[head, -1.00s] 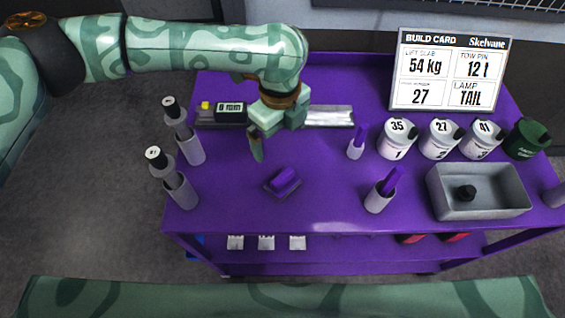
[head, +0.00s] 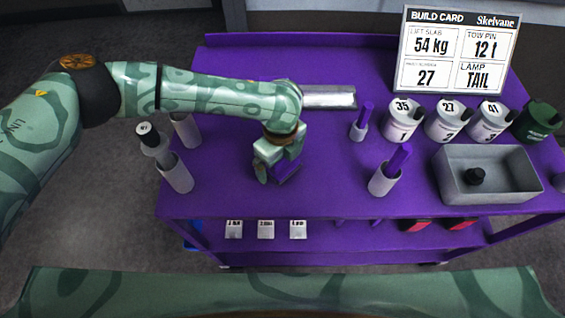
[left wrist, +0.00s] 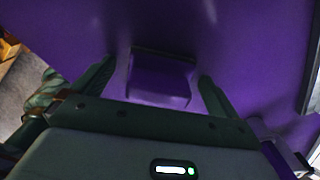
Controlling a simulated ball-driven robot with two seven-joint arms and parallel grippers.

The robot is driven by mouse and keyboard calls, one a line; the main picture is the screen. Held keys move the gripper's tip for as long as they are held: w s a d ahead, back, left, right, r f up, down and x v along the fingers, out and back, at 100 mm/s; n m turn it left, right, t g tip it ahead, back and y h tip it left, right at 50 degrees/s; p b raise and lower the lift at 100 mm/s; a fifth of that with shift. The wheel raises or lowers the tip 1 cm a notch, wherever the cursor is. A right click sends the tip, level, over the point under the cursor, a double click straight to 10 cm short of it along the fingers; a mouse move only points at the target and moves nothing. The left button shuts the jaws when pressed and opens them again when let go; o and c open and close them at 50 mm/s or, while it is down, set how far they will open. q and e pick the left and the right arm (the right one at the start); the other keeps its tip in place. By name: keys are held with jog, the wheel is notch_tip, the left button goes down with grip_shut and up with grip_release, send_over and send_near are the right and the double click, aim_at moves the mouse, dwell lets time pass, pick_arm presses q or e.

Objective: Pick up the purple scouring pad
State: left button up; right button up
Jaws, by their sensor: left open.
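The purple scouring pad (head: 288,174) lies on the purple cart top, mostly hidden behind my left gripper in the head view. In the left wrist view the pad (left wrist: 159,80) is a purple block with a dark far edge, sitting between the two fingers. My left gripper (head: 272,176) is at the pad from above. It also shows in the left wrist view (left wrist: 155,82), open, with a finger on each side of the pad and small gaps visible. My right gripper is not in view.
Grey bottles (head: 176,174) stand at the cart's left edge. Purple-handled holders (head: 383,181), numbered white tubs (head: 401,122), a grey bin (head: 490,190) with a black knob and a build card (head: 455,52) are to the right. A metal bar (head: 330,97) lies behind my arm.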

aim_at(280, 179)
pick_arm(q)
jog(key=c, duration=1.2)
jog(key=shift+r+p, duration=0.3)
jog(key=shift+r, duration=0.3)
jog(key=s+r+p, duration=0.5)
jog(key=s+r, duration=0.6)
jog(key=s, duration=0.3)
jog(key=shift+a+r, duration=0.35)
jog(key=shift+a, duration=0.1)
